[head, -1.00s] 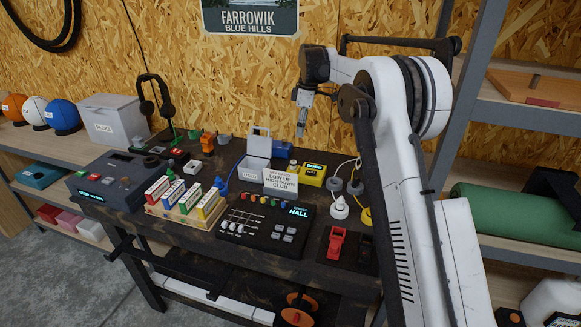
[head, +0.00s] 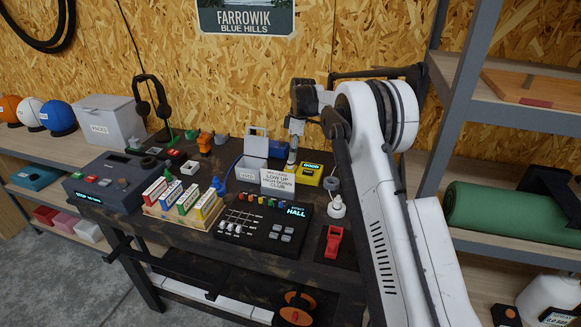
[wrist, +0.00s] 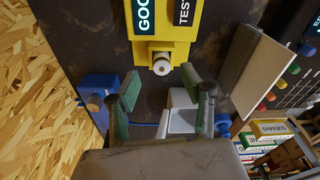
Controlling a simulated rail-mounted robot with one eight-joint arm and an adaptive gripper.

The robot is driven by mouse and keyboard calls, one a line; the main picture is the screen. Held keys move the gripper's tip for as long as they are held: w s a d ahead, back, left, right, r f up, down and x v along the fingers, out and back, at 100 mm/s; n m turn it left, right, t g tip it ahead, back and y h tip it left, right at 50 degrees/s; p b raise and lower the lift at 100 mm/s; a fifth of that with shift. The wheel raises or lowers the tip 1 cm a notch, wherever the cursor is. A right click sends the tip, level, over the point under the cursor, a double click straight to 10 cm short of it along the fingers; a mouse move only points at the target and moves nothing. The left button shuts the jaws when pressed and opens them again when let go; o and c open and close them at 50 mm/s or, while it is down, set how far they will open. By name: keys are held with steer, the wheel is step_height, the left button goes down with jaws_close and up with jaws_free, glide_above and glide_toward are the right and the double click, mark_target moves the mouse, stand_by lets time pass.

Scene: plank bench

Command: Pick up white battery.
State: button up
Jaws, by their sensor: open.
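A white battery (wrist: 161,65) shows end-on at the near edge of the yellow tester (wrist: 165,22) in the wrist view. The tester's display reads GOOD. The tester also shows on the bench in the head view (head: 310,174). My gripper (wrist: 161,88) is open, its two green-padded fingers on either side of a gap in line with the battery's end. Nothing is between the fingers. In the head view my gripper (head: 293,150) hangs just behind the tester. I cannot tell the exact height gap to the battery.
A blue block with a brown-tipped cylinder (wrist: 96,101) lies left of the fingers in the wrist view. A white sign (head: 278,183) stands beside the tester. A lidded pale box (head: 252,165) is close by. A black mixer panel (head: 264,228) lies in front.

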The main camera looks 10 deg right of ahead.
mark_target(290, 166)
steer(key=f, duration=0.2)
steer(key=a+f+p, duration=0.1)
steer(key=f, duration=0.1)
steer(key=shift+w+f, duration=0.1)
steer(key=shift+f, duration=0.3)
jaws_close()
